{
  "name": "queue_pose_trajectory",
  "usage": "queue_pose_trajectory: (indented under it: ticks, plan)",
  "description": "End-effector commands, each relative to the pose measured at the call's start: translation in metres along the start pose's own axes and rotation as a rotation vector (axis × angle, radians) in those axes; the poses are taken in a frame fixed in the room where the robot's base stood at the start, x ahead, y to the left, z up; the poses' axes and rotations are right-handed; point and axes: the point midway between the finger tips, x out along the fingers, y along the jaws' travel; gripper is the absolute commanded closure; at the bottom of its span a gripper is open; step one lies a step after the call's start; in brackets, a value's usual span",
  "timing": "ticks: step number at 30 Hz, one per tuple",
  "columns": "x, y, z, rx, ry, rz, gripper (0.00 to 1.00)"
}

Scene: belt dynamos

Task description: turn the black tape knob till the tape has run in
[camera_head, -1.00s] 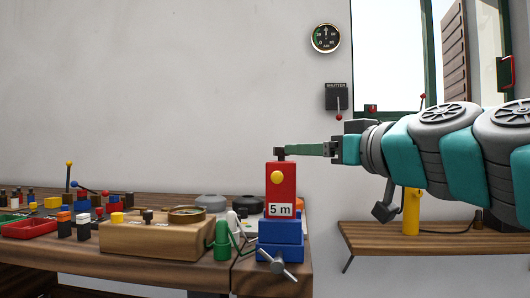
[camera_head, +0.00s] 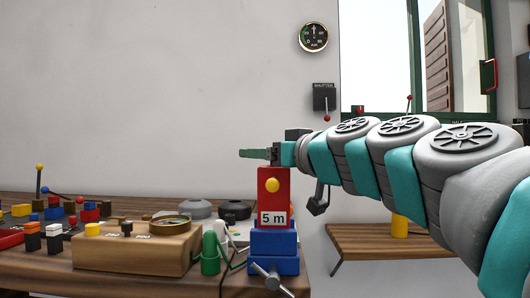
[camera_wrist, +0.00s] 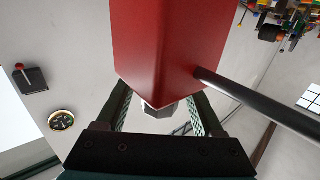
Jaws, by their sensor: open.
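The red tape case (camera_head: 274,184) with a "5 m" label stands upright on a blue vice (camera_head: 274,242) at the bench's right end. A lever with a yellow ball (camera_head: 272,185) sticks out of its front; its dark rod (camera_wrist: 262,102) shows in the wrist view. The knob (camera_wrist: 160,110) sits on top of the case, dark in the head view and greyish in the wrist view. My gripper (camera_head: 257,154) is level with the knob, one open finger either side. I cannot make out any tape strip.
A wooden box (camera_head: 137,250) with a dial and a green holder (camera_head: 211,252) stand close left of the vice. Several coloured blocks crowd the bench further left. A wooden shelf (camera_head: 385,243) is under my arm. The wall carries a gauge (camera_head: 313,37) and a shutter lever (camera_head: 326,110).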

Motion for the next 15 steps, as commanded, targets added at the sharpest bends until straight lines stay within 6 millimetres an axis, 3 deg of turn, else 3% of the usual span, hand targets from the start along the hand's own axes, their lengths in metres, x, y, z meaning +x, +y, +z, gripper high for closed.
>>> queue_pose_trajectory:
  ticks: [7, 15]
  plan:
    - [0.0005, 0.0000, -0.0001, -0.001, 0.000, 0.000, 0.32]
    - [0.0004, 0.0000, -0.0001, -0.001, 0.000, 0.001, 0.62]
